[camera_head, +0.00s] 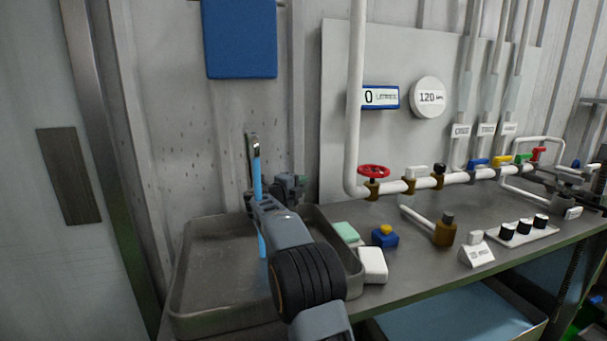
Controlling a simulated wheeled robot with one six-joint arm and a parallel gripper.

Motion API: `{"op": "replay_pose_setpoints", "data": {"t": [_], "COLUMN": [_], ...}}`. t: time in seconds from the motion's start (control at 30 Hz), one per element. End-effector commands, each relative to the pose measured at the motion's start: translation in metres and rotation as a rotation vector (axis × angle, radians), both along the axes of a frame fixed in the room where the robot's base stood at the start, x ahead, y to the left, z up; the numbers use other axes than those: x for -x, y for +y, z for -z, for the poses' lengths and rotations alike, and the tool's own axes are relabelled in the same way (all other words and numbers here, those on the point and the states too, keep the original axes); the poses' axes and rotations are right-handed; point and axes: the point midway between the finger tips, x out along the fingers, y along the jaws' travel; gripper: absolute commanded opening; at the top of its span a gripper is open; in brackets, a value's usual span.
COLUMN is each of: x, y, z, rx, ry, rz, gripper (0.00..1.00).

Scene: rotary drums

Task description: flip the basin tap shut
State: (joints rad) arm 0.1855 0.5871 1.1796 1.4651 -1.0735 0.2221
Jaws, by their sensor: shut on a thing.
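The basin tap's metal spout (254,143) stands upright against the wall at the back of the grey basin (190,245). A bright blue stream (257,180) runs from the spout down into the basin, and my arm covers part of it. My gripper (288,185) is over the back right of the basin, just right of the stream, pointing at the wall. It is shut on a part of the tap. My own wrist hides most of the tap's lower part and lever, so the lever's angle cannot be told.
Right of the basin on the bench are a green sponge (346,232), a white block (373,265) and a blue box with a yellow button (384,236). White pipes with a red wheel valve (374,171) and coloured levers line the wall. The basin's left part is clear.

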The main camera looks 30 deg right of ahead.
Motion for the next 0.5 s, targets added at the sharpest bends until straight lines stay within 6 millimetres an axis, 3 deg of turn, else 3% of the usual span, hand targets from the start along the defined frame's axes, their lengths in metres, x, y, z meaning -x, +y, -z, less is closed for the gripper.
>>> {"op": "replay_pose_setpoints", "data": {"t": [0.5], "x": [-0.0001], "y": [0.0052], "z": [-0.0002], "rx": [0.003], "ry": [-0.001], "rz": [0.071], "gripper": [0.0]}}
